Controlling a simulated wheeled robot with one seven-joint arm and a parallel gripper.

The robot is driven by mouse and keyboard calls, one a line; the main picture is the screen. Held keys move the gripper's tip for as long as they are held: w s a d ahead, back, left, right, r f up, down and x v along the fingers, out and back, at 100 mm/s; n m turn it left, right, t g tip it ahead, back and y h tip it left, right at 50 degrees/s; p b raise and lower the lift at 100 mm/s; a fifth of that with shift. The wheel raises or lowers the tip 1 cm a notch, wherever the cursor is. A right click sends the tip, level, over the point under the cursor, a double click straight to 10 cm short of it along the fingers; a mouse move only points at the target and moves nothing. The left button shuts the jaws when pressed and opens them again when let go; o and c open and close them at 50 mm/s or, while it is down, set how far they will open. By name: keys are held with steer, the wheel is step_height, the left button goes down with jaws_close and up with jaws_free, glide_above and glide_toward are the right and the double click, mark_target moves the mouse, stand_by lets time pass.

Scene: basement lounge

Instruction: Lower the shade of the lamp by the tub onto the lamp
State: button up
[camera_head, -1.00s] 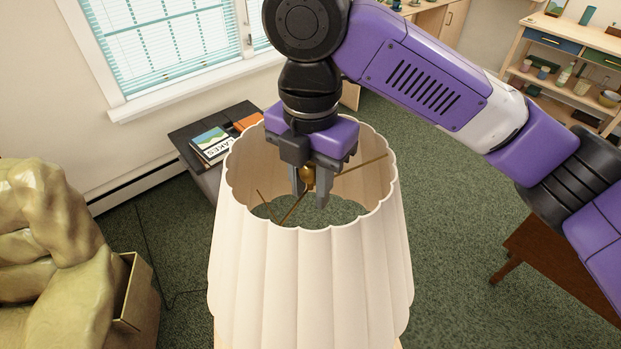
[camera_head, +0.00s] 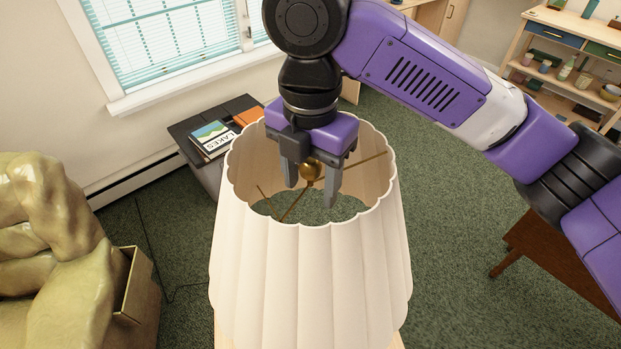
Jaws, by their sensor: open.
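The cream pleated lampshade (camera_head: 312,280) with a scalloped rim stands upright in the lower middle of the head view. Thin brass spokes (camera_head: 372,163) cross its open top and meet at a round brass knob (camera_head: 311,170). My gripper (camera_head: 313,190) is at the shade's top opening, pointing down. Its two grey fingers are open, one on each side of the knob, with gaps showing. I cannot tell whether they touch it. The lamp's body below the shade is hidden, and no tub can be made out.
A side table (camera_head: 185,130) with books (camera_head: 212,140) stands behind left. A lumpy olive-coloured seat (camera_head: 45,250) and an open box (camera_head: 138,285) are at left. A brown wooden piece (camera_head: 545,255) and shelves (camera_head: 570,65) are at right. Green carpet lies between.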

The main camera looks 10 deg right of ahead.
steer(key=shift+r+b, duration=0.3)
steer(key=shift+r, duration=3.65)
